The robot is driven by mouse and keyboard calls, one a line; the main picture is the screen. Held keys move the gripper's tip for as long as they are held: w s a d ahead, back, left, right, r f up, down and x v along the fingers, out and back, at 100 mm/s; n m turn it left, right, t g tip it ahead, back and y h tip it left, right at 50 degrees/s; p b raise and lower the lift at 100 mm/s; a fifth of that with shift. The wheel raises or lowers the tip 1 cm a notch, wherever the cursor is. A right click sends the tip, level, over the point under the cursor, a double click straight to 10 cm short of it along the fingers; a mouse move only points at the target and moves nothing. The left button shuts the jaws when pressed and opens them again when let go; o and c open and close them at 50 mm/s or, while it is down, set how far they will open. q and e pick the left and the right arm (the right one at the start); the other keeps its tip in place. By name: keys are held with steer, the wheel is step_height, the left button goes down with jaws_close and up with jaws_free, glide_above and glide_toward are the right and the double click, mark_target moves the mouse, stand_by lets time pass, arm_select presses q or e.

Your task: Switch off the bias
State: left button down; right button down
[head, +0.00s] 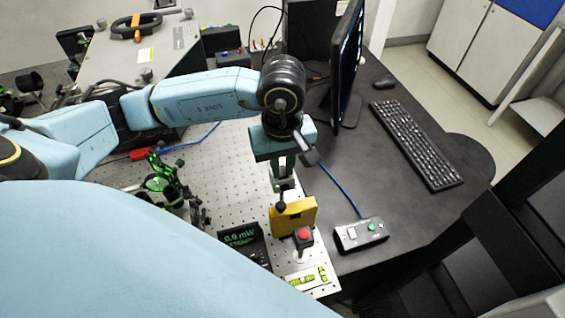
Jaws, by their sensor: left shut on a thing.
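My left gripper (283,180) points down over the right part of the perforated optical board (236,178). It is shut on a small dark piece with a round end (281,205), just behind and left of a yellow block (298,213). What this piece belongs to is unclear. My right gripper is out of view.
A red button (304,234) stands in front of the yellow block. A power meter (243,240) reads about 0.0 mW. A blue cable (340,186) reaches the control box.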

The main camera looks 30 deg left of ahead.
arm_select(q)
steer(key=shift+w+a+f+g+h+b, duration=0.2)
steer(key=shift+g+h+b, duration=0.55)
steer(key=shift+b, duration=0.6)
steer(key=shift+a+r+g+h+b, duration=0.1)
steer(key=shift+r+g+h+b, duration=0.15)
steer(key=shift+h+b, duration=0.1)
steer(key=c, duration=1.4)
jaws_free()
steer(key=shift+o, duration=0.2)
steer(key=v, duration=1.3)
steer(key=shift+r+b, duration=0.2)
steer(key=shift+b, duration=0.15)
